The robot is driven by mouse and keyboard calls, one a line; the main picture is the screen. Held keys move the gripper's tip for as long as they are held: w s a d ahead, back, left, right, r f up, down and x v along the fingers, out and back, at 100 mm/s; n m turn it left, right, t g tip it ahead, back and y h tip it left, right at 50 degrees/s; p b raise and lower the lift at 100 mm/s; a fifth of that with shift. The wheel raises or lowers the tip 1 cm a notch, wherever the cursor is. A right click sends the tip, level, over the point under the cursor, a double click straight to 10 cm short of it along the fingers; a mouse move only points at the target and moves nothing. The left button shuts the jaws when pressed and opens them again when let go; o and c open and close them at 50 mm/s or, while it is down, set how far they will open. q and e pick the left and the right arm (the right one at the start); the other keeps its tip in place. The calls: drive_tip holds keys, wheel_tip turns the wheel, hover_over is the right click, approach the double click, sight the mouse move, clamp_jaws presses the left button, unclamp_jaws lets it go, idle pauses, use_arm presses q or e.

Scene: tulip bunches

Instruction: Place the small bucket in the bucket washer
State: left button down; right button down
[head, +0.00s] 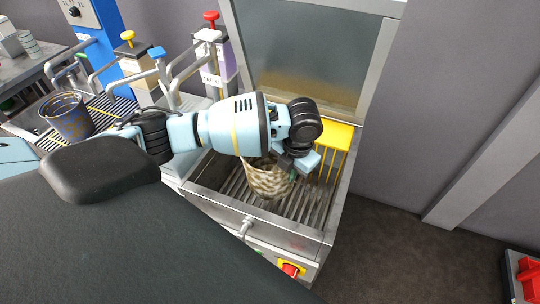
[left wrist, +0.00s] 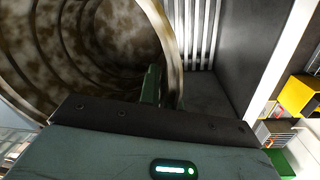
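The small bucket (head: 267,182), mottled with brown and cream dirt, is inside the bucket washer (head: 213,204), over its slatted metal grate. My arm partly covers it from above. I cannot tell if its base touches the grate. My left gripper (head: 293,175) is at the bucket's right rim, pointing down into the washer. In the left wrist view the bucket (left wrist: 85,45) opens towards the camera, and green fingers (left wrist: 155,88) close on its rim wall. My right gripper is not in view.
The washer's glazed lid (head: 308,55) stands open behind. A yellow rack (head: 335,142) is at its back right, a red switch (head: 290,270) on its front. A dark bucket (head: 68,116) stands at left near soap dispensers (head: 209,60). Floor at right is mostly clear.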

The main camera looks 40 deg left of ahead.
use_arm(q)
drive_tip(key=shift+s+a+f+m, duration=0.15)
drive_tip(key=shift+f+m, duration=0.25)
drive_tip(key=shift+m, duration=0.2)
wheel_tip(320, 180, down, 6)
drive_tip(key=shift+f+b, duration=0.2)
drive_tip(key=shift+b, duration=0.1)
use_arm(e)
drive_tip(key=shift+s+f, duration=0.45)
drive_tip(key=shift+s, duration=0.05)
use_arm(q)
wheel_tip(320, 180, down, 4)
drive_tip(key=shift+r, duration=0.25)
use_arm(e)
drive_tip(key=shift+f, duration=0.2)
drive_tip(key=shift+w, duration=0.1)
use_arm(q)
drive_tip(key=shift+f, duration=0.1)
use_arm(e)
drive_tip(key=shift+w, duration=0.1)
use_arm(q)
drive_tip(key=c, duration=2.1)
unclamp_jaws()
drive_tip(key=shift+f, duration=0.15)
drive_tip(key=o, duration=0.5)
